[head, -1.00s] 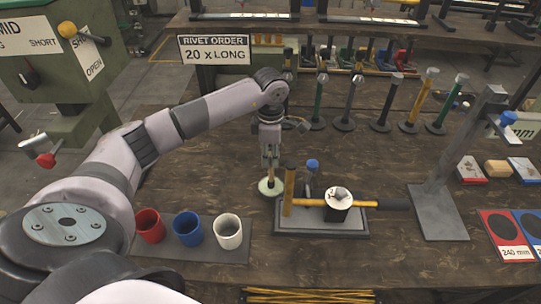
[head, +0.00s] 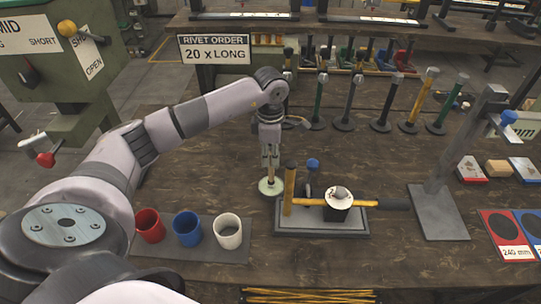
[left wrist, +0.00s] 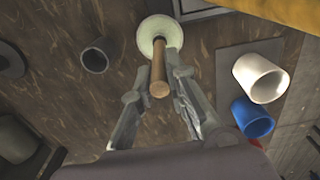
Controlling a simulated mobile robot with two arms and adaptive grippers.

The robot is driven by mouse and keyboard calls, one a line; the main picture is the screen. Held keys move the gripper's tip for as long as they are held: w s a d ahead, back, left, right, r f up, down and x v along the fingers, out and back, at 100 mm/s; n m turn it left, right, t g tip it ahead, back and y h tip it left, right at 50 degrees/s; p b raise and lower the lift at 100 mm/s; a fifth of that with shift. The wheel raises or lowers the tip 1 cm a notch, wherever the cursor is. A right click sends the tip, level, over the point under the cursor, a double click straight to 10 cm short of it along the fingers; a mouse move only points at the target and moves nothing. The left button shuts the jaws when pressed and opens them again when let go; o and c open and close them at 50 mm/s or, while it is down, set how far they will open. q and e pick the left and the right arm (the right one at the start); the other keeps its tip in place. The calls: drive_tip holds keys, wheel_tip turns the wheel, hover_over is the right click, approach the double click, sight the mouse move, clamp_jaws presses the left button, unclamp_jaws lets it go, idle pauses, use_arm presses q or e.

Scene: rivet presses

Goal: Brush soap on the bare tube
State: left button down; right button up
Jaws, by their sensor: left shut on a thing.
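My left gripper (head: 270,160) is shut on the upright wooden handle of a brush (left wrist: 160,72). The handle's lower end meets a round pale green dish (head: 270,187), which also shows in the left wrist view (left wrist: 150,28); the bristles are hidden. Just right of it, a grey base plate (head: 340,230) bears a yellow upright post (head: 289,190) and a lying yellow tube (head: 365,203). My right gripper is not in view.
Red (head: 149,225), blue (head: 187,228) and white (head: 228,231) cups stand on a grey mat at front left. Several upright tubes on round feet stand behind. A grey stand (head: 438,213) is at right. Bare wood lies left of the dish.

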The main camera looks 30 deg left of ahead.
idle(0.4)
use_arm(q)
drive_tip(key=shift+r+p, duration=0.55)
drive_tip(key=shift+r, duration=0.25)
drive_tip(key=shift+r+p, duration=1.5)
drive_tip(key=shift+r, duration=1.2)
